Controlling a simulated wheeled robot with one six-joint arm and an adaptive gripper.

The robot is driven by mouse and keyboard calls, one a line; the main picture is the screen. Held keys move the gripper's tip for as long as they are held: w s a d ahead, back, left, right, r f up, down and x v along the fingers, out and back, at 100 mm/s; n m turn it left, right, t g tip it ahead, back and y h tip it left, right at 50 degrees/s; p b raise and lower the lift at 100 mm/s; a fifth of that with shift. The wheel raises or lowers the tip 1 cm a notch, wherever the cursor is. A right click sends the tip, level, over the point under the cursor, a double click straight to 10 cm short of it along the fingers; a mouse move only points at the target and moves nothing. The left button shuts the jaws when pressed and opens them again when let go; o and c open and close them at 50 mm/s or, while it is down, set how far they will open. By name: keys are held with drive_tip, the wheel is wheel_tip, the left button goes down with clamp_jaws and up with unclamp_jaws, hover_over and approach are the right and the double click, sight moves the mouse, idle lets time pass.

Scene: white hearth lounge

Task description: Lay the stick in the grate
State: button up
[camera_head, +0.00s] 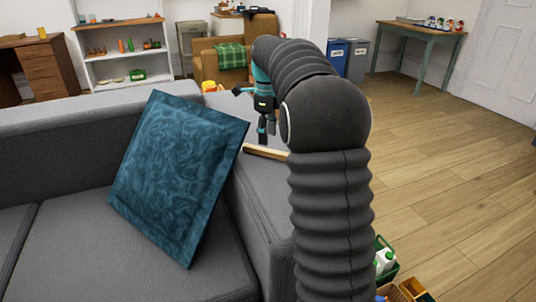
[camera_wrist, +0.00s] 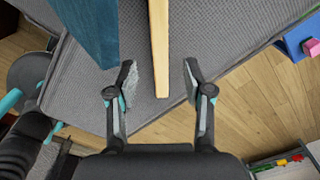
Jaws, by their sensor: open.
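The stick is a pale wooden bar (camera_head: 265,152) lying on the arm of the grey sofa (camera_head: 262,205), partly hidden behind my arm in the head view. In the wrist view the stick (camera_wrist: 159,45) runs from the top edge down to an end between my fingers. My gripper (camera_wrist: 158,78) is open and empty, with one finger on each side of the stick's end and gaps on both sides. I cannot tell how far above it the fingertips are. In the head view my gripper (camera_head: 263,135) points down over the sofa arm. No grate is in view.
A blue cushion (camera_head: 178,175) leans on the sofa, left of the stick. Crates with bottles (camera_head: 385,262) stand on the floor at lower right. A shelf (camera_head: 120,55), armchair (camera_head: 222,62), bins (camera_head: 347,58) and table (camera_head: 420,30) are behind. The wooden floor at right is clear.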

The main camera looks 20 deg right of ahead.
sight(268, 149)
wheel_tip(268, 149, down, 5)
drive_tip(key=shift+f, duration=0.1)
idle(0.3)
clamp_jaws()
